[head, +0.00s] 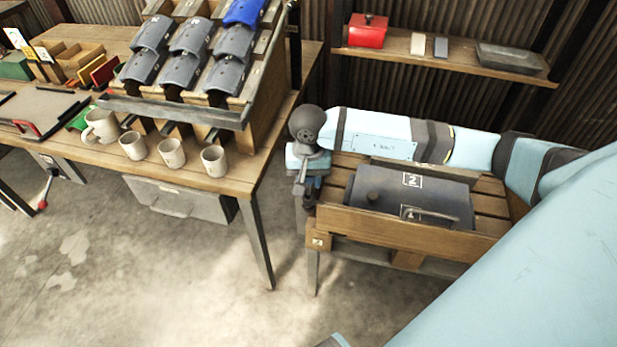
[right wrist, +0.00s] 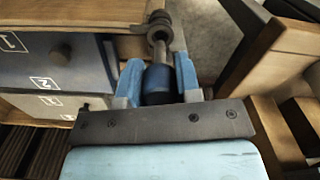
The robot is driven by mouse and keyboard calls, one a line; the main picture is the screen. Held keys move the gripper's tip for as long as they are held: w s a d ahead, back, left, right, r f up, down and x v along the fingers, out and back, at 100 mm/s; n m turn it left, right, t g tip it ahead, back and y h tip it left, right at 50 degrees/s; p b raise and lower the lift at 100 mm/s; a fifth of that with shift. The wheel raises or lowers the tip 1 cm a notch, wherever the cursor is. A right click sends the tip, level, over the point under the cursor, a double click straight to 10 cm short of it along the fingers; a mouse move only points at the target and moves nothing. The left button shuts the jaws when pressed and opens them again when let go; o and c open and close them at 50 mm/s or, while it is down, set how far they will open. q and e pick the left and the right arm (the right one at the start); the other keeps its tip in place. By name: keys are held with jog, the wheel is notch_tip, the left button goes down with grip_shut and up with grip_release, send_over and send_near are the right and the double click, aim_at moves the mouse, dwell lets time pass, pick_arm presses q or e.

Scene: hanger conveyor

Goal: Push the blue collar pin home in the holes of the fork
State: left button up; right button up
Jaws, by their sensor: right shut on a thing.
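My right gripper (right wrist: 160,80) is shut on the blue collar pin (right wrist: 157,80), with its light-blue fingers on either side of the blue collar. A metal shaft (right wrist: 160,48) runs on from the collar to a dark rounded part (right wrist: 157,18), which may be the fork. I cannot tell how deep the pin sits, and the holes are hidden. In the head view my right gripper (head: 305,188) points down by the left end of the slatted wooden stand; the pin is too small to make out there.
A grey lidded box (head: 370,195) marked 2 lies on the slatted stand (head: 400,232), under my right arm. The wooden table (head: 215,183) to the left carries several mugs and a rack of curved grey pieces. Bare floor lies in front.

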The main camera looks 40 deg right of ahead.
jog(key=shift+f+b, duration=0.4)
jog(key=shift+b, duration=0.05)
dwell(0.7)
jog(key=shift+b, duration=0.45)
dwell(0.7)
jog(key=shift+f, duration=0.15)
dwell(0.3)
jog(key=shift+f+b, duration=0.8)
jog(key=shift+b, duration=0.1)
jog(key=shift+b, duration=0.6)
dwell(1.0)
jog(key=shift+s+d+f+b, duration=0.1)
jog(key=shift+s+f+b, duration=0.2)
jog(key=shift+f+b, duration=0.45)
dwell(0.8)
jog(key=shift+o, duration=0.2)
jog(key=shift+r, duration=0.3)
